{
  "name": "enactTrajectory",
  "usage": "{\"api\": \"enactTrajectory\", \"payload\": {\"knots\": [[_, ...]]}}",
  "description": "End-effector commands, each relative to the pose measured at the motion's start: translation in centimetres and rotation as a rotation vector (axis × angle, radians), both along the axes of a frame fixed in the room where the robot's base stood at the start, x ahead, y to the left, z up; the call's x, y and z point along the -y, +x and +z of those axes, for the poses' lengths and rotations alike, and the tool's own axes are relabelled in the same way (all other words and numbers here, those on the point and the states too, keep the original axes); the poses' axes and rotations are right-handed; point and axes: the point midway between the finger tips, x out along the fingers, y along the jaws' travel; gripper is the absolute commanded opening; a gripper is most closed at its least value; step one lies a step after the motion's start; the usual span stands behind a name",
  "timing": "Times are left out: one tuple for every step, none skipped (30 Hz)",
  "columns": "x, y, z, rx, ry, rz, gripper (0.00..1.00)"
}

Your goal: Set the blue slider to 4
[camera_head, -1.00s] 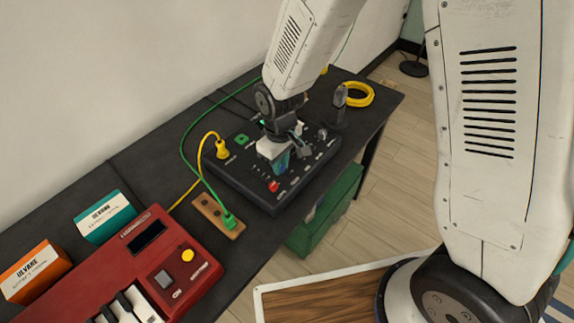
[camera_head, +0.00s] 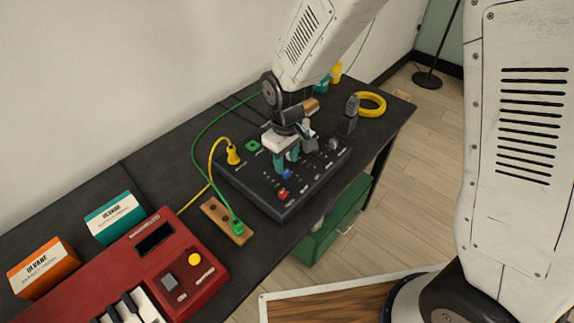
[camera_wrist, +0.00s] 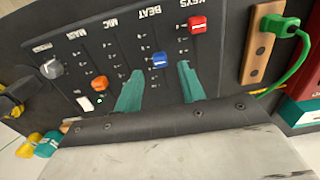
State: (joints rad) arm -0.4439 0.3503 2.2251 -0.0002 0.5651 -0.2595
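The mixer panel (camera_head: 262,196) is a dark box on the bench with labelled slider tracks. The blue slider cap (camera_wrist: 158,60) sits on the BEAT track in the wrist view; it also shows in the head view (camera_head: 287,174). The scale marks beside it are too small to read. My gripper (camera_wrist: 158,76) is open, with teal fingers pointing at the panel. In the wrist view the blue cap appears between the two fingertips, slightly beyond them. I see no contact. In the head view my gripper (camera_head: 287,161) is just above the cap.
A red slider (camera_wrist: 198,22), an orange slider (camera_wrist: 99,82) and a white slider (camera_wrist: 84,103) are on neighbouring tracks. A grey knob (camera_wrist: 52,68) is at the left. The red keyboard (camera_head: 200,278) is nearby.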

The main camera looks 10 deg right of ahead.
Motion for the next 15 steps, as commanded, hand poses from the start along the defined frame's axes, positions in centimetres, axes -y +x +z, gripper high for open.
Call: {"api": "enactTrajectory", "payload": {"knots": [[0.0,0.1,1.1,0.003,0.001,0.0,0.4],[0.0,0.1,1.6,0.004,0.002,0.0,0.4],[0.0,0.0,2.2,0.003,0.001,0.0,0.4],[0.0,0.1,2.6,0.003,0.001,0.0,0.4],[0.0,0.1,3.0,0.004,0.002,0.0,0.4],[0.0,0.1,3.4,0.002,0.001,0.0,0.4],[0.0,0.1,3.7,0.002,0.001,0.0,0.4],[0.0,0.1,3.9,0.002,0.001,0.0,0.4],[0.0,0.1,4.1,0.002,0.001,-0.001,0.4],[0.0,0.1,4.2,0.001,0.001,-0.001,0.4],[0.0,0.1,4.3,0.001,0.001,-0.001,0.4],[0.0,0.1,4.4,0.0,0.0,-0.001,0.4],[0.0,0.0,4.4,0.0,0.0,-0.001,0.4],[0.0,0.0,4.4,0.0,0.0,-0.001,0.4],[0.0,0.0,4.3,0.0,0.0,-0.001,0.4]]}}
